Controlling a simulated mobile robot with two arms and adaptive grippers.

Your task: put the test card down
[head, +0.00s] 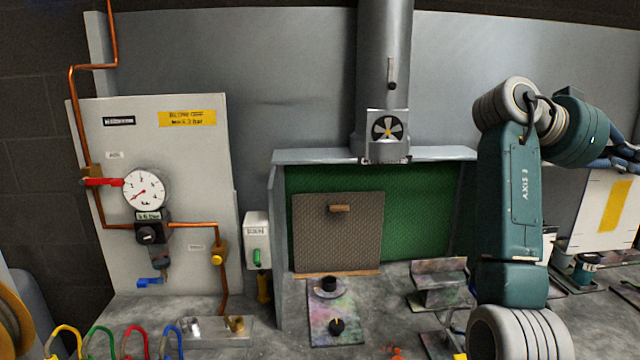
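A white card with a yellow stripe (592,208), which looks like the test card, hangs upright at the right edge of the head view. My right gripper (622,164) is at the card's top edge and appears shut on it. The fingers are small and partly cut off by the picture's edge. The card's lower edge is in front of the bench items, and I cannot tell whether it touches them. My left gripper is not in view.
A spray booth with a green back (420,215) holds a brown panel (338,235). A gauge board (200,140) stands left. Metal brackets (440,283) and tins (586,268) crowd the bench on the right. Coloured hoops (100,335) stand front left.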

